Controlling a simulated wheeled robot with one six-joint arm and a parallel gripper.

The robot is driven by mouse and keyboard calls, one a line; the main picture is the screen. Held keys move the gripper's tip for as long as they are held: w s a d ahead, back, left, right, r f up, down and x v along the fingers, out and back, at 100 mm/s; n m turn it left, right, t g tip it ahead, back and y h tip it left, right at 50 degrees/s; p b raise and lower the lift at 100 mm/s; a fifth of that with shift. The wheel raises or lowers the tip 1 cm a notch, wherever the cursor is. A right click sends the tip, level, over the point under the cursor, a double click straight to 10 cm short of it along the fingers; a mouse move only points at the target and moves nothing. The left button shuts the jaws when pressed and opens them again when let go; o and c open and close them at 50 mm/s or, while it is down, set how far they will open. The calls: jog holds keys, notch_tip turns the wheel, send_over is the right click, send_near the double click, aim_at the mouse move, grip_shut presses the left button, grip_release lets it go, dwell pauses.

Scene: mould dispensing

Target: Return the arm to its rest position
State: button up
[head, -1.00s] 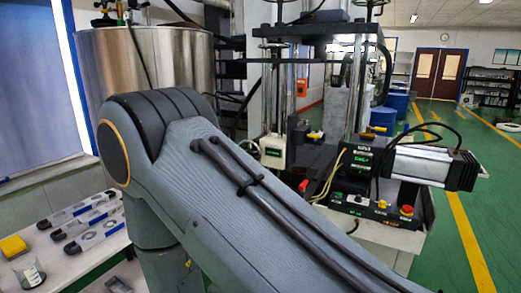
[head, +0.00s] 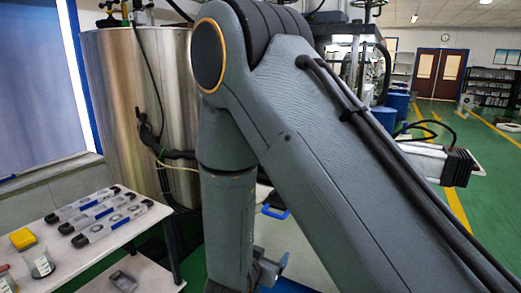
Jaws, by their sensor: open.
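My grey arm (head: 330,140) fills the middle and right of the head view. Its raised elbow joint (head: 209,55), ringed in orange, is at the top, and a link (head: 229,225) hangs straight down from it past the lower edge. Black cables run along the upper link. My gripper's fingers do not show; the lower end of the arm is cut off by the picture's bottom edge.
A large steel tank (head: 140,110) stands close behind the arm. A machine cylinder (head: 425,158) shows at right. Green floor lies open beyond.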

jog(key=s+d+r+n+g+y, duration=0.2)
jog(key=s+d+g, duration=0.3)
jog(key=s+d, duration=0.3)
jog(key=s+d+r+n+g+y, duration=0.2)
jog(key=s+d+r+g, duration=0.3)
jog(key=s+d, duration=0.4)
jog(key=shift+s+d+r+n+g+b, duration=0.25)
jog(key=shift+d+n+g+b, duration=0.15)
jog(key=shift+n, duration=0.4)
